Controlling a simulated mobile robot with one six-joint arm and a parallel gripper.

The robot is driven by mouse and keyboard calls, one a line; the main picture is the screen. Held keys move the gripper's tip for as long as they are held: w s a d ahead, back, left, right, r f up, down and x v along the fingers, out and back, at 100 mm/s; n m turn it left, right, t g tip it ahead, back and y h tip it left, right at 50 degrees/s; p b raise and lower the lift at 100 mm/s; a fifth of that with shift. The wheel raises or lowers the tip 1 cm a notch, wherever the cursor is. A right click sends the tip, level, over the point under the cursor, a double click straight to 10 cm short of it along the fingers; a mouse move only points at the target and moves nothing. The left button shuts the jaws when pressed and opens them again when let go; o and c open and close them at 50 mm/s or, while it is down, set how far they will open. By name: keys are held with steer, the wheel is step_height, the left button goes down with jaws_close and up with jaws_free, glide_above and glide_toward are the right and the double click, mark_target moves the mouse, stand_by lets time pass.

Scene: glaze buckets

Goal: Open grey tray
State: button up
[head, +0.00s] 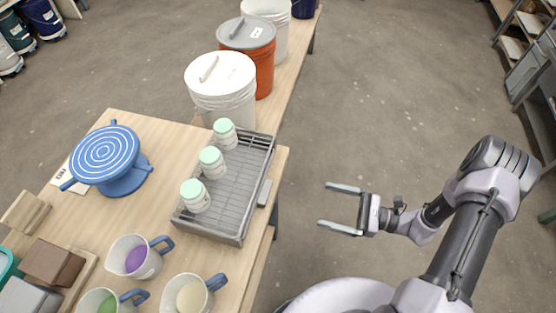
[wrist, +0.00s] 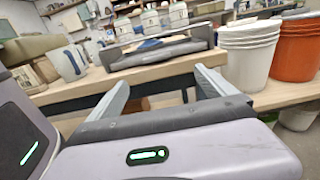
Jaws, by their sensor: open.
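The grey tray (head: 239,235) sits along the right edge of the wooden table. It has a slatted bottom, low walls and a grey handle (head: 264,193) on its right side. Three pale jars with mint lids, one of them the middle jar (head: 212,163), stand along its left side. My gripper (head: 332,206) is open and empty, over the floor to the right of the table. Its fingers point left toward the tray, with a clear gap between. In the wrist view the tray (wrist: 150,58) shows ahead, beyond the open fingertips (wrist: 158,80).
A white bucket (head: 222,100) and an orange bucket (head: 262,72) stand behind the tray. A blue banding wheel (head: 106,160) is at the left. Several jugs, including one with purple glaze (head: 136,258), stand at the front. The floor (head: 370,100) right of the table is clear.

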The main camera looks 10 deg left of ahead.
mark_target(269, 192)
steer(key=a+b, duration=0.1)
steer(key=a, duration=0.7)
steer(key=a+b, duration=0.2)
steer(key=a, duration=0.6)
steer(key=shift+w+a, duration=0.2)
steer(key=shift+a, duration=0.05)
steer(key=c, duration=2)
steer(key=d, duration=0.9)
steer(key=s+d, duration=0.1)
steer(key=d, duration=0.4)
steer(key=shift+d+r, duration=0.1)
steer(key=shift+d, duration=0.25)
jaws_close()
steer(key=o, duration=2)
jaws_free()
